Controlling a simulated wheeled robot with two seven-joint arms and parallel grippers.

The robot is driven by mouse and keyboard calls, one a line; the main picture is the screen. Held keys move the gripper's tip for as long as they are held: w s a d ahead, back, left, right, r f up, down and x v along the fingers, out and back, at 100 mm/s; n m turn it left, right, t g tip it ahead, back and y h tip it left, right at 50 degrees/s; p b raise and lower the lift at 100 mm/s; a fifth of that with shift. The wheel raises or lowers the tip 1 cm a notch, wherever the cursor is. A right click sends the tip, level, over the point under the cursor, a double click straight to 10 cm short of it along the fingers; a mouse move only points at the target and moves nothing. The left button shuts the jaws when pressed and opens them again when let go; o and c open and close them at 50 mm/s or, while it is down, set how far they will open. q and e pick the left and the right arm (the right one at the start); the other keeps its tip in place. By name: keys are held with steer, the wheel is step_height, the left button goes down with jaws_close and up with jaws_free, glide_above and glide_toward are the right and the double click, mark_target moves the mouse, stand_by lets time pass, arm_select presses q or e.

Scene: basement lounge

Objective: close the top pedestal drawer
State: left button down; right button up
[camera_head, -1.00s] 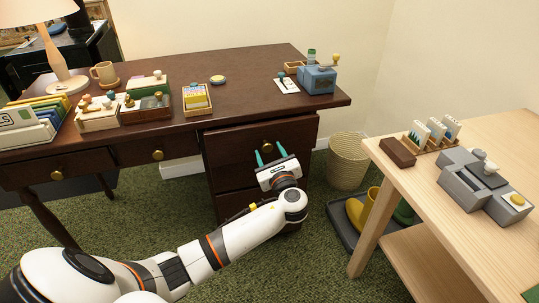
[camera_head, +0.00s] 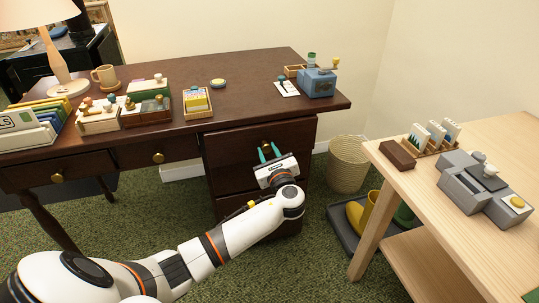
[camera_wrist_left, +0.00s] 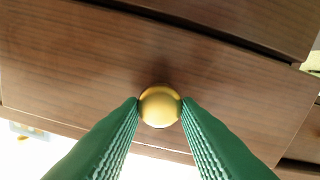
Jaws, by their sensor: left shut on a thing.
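The top pedestal drawer (camera_head: 228,148) is a dark wood front under the right end of the desk, with a round brass knob (camera_wrist_left: 160,106). I cannot tell from the head view how far it stands out. My left gripper (camera_head: 268,151) reaches up from below to this drawer front. Its green fingers are shut on the knob, one on each side, as the left wrist view also shows (camera_wrist_left: 160,108). The knob is partly hidden by the fingers in the head view. My right gripper is not in view.
The desk top (camera_head: 245,95) holds a lamp, mug, trays and a blue grinder-like box (camera_head: 318,83). A wicker basket (camera_head: 347,165) stands right of the pedestal. A tray with yellow boots (camera_head: 362,212) lies beside a light wood table (camera_head: 450,220).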

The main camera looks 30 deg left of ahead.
mark_target(267, 149)
arm_select(q)
steer(key=x, duration=0.3)
steer(key=shift+a+r, duration=0.1)
steer(key=shift+r, duration=0.05)
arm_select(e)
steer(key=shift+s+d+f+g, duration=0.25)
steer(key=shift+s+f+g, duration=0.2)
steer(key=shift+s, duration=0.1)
arm_select(q)
steer(key=c, duration=1.5)
jaws_free()
steer(key=o, duration=0.4)
steer(key=shift+w, duration=0.15)
steer(key=shift+o, duration=0.2)
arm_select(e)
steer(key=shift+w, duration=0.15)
